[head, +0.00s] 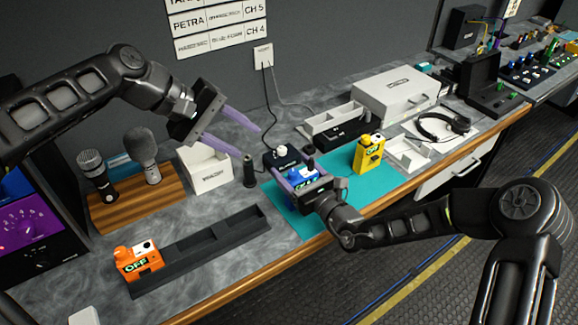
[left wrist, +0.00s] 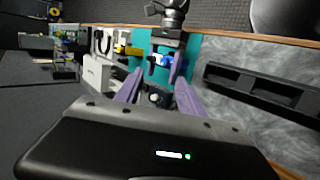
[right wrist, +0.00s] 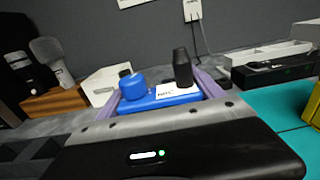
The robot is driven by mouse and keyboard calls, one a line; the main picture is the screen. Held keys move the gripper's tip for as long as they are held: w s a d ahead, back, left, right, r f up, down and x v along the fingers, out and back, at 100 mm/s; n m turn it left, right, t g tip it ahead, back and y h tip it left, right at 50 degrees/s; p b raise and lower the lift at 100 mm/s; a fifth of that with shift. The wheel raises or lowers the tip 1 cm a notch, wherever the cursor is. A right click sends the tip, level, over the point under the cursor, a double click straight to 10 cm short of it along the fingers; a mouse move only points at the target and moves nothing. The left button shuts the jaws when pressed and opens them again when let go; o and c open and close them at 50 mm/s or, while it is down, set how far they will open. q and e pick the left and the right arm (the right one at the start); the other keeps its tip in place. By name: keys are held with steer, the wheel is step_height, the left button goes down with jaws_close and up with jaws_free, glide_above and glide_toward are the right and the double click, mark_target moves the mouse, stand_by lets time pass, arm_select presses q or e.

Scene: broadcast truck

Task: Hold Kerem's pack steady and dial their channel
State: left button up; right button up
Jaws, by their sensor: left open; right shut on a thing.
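A blue pack (head: 302,177) with a knob and a black stub stands on the teal mat (head: 338,198). My right gripper (head: 305,183) is shut around it; the right wrist view shows the blue body (right wrist: 160,97) between both fingers, its label too small to read. My left gripper (head: 249,142) is open and empty, in the air left of and above the blue pack. A yellow pack (head: 368,153) stands on the mat, and an orange pack (head: 138,262) reading OFF sits at the left end of a black rack. The wall chart (head: 218,28) shows PETRA CH 5 and CH 4 below.
A black box with a white knob (head: 283,157) is just behind the blue pack. A white box (head: 203,168), two microphones on a wooden stand (head: 135,208), white trays (head: 408,153) and a headset (head: 445,124) surround it. The black rack (head: 210,245) has empty slots.

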mark_target(293, 172)
arm_select(q)
steer(key=w+d+f+m+y, duration=0.1)
steer(key=d+f+m+y, duration=0.1)
steer(key=d+m+y, duration=0.4)
steer(key=d+m, duration=0.2)
steer(key=m, duration=0.3)
steer(key=shift+d+f+t, duration=0.25)
steer(key=shift+d+t, duration=0.05)
steer(key=shift+t, duration=0.1)
steer(key=x, duration=1.2)
steer(key=shift+a, duration=0.1)
jaws_close()
